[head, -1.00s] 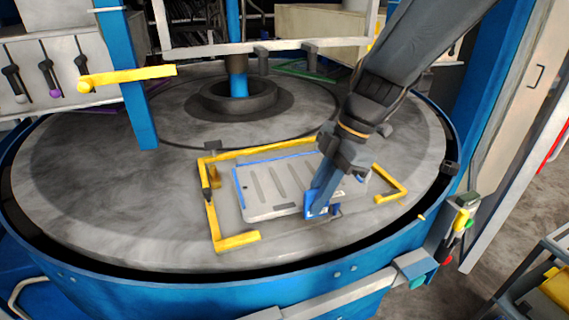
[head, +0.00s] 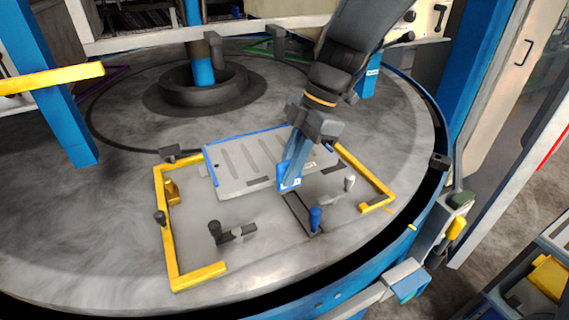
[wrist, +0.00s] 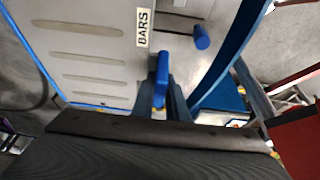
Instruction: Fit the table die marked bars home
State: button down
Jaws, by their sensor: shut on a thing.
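The die (head: 235,170) is a pale grey plate with several slots and a blue edge, and a label reading BARS shows on it in the wrist view (wrist: 90,55). My gripper (head: 288,178) is shut on a blue grip at the die's near right edge; the blue grip also shows in the wrist view (wrist: 162,75). The die lies over the far part of a yellow-cornered frame (head: 168,230) on the round table. Its far left part reaches past the frame's left far corner. I cannot tell whether it touches the surface below.
Inside the frame's near part are a dark clamp (head: 232,233), a blue peg (head: 315,218) and a pale peg (head: 349,183). The round grey table (head: 90,220) is bare to the left. A dark central hub (head: 200,95) stands behind.

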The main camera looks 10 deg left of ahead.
aim_at(286, 189)
jog(key=shift+s+a+r, duration=0.1)
jog(key=shift+s+a, duration=0.1)
jog(key=shift+a, duration=0.15)
jog(key=shift+b, duration=0.35)
jog(key=shift+f+b, duration=2.35)
jog(key=shift+f, duration=0.6)
jog(key=shift+b, duration=0.55)
jog(key=shift+f+b, duration=1.5)
jog(key=shift+f, duration=0.1)
jog(key=c, duration=1.7)
grip_release()
jog(key=shift+o, duration=0.2)
jog(key=shift+s+f, duration=0.1)
jog(key=shift+s, duration=0.05)
